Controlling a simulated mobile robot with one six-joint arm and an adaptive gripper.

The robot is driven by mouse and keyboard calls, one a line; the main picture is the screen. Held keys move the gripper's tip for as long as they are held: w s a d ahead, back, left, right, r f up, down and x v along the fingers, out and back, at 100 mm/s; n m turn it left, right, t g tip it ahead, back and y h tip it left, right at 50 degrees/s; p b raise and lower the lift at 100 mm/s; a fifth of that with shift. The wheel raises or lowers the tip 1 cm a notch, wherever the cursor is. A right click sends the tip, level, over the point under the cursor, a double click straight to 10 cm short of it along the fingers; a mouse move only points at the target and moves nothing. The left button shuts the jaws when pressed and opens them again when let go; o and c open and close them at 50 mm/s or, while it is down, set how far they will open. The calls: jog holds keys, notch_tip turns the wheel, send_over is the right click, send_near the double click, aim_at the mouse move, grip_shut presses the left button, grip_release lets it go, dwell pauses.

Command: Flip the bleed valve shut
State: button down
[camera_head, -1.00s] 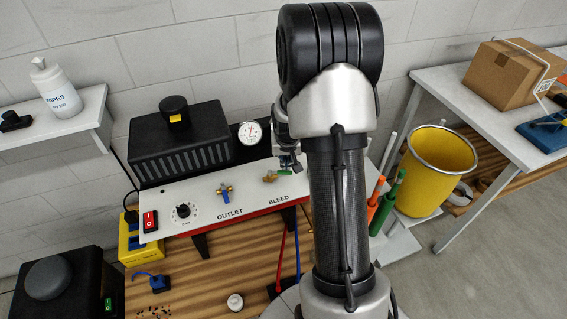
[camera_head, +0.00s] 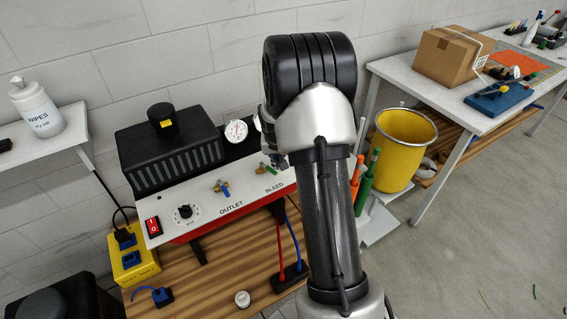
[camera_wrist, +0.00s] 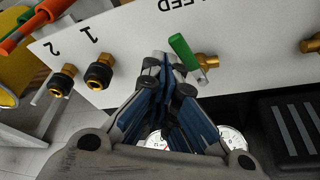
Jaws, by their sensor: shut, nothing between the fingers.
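The bleed valve has a green handle (camera_wrist: 183,52) and a brass body (camera_wrist: 207,61) on the white panel (camera_wrist: 135,45). In the wrist view the handle lies at a slant across the brass. My gripper (camera_wrist: 160,62) is shut and empty, its blue-and-grey fingers together. Its tips lie beside the green handle in that view; I cannot tell whether they touch it. In the head view the green handle (camera_head: 260,169) shows small above the word BLEED. My gripper (camera_head: 278,159) is there at its right, partly hidden by my arm.
The outlet valve (camera_head: 222,188) with a blue handle is left of the bleed valve. A gauge (camera_head: 236,131) and a black box (camera_head: 170,146) stand behind the panel. Numbered brass ports (camera_wrist: 98,72) sit on the panel. A yellow bin (camera_head: 403,148) stands to the right.

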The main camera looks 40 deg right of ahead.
jog(key=shift+s+a, duration=0.1)
jog(key=shift+a, duration=0.05)
jog(key=shift+w+d+f, duration=0.1)
jog(key=shift+w+d, duration=0.1)
jog(key=shift+d, duration=0.15)
jog(key=shift+w+a, duration=0.35)
jog(key=shift+w, duration=0.35)
